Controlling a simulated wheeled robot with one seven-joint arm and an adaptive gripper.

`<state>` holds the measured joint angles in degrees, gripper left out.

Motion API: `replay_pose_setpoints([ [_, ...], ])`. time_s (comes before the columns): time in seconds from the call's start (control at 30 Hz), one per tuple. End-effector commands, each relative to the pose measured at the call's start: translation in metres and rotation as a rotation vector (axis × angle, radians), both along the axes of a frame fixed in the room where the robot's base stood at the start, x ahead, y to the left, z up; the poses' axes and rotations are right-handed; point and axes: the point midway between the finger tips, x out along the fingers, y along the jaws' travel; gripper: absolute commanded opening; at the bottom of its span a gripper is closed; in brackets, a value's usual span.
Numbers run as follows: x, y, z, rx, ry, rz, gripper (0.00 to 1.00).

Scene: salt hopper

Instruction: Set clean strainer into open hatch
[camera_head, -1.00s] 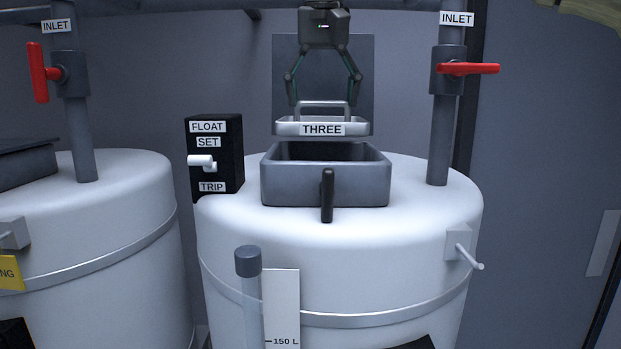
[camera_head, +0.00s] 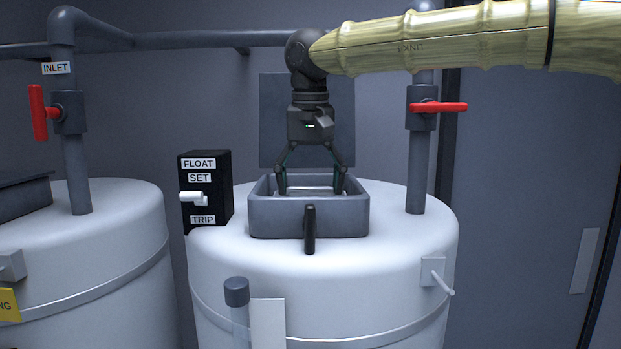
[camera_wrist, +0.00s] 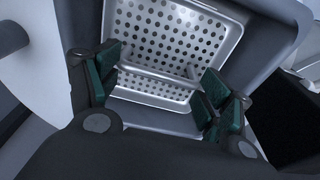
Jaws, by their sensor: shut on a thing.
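The strainer is a pale metal tray with a perforated floor, seen from above in the wrist view (camera_wrist: 178,38). Its bar handle (camera_wrist: 160,73) runs between the green-padded fingers. My gripper (camera_head: 311,188) points down and is shut on this handle. In the head view the strainer is down inside the grey hatch frame (camera_head: 308,217), mostly hidden by the front wall. The hatch lid (camera_head: 346,125) stands open behind it. Whether the strainer rests on a seat inside cannot be told.
A black handle (camera_head: 310,229) is on the frame's front. The float box (camera_head: 205,192) with a white lever stands left on the white tank (camera_head: 225,262). An inlet pipe (camera_head: 416,170) with a red valve handle (camera_head: 438,107) rises at right.

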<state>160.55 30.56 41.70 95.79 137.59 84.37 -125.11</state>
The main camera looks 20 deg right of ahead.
Motion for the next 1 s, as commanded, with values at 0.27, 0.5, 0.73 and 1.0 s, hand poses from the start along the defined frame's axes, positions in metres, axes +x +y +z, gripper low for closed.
replay_pose_setpoints([
  [0.27,0.000,0.000,0.000,0.000,0.000,0.001,0.99],
  [0.5,0.000,0.000,0.000,0.000,0.000,0.001,1.00],
  [0.73,-0.001,0.000,0.003,0.000,-0.001,0.001,1.00],
  [1.0,-0.005,0.002,0.038,0.001,-0.003,0.000,1.00],
])
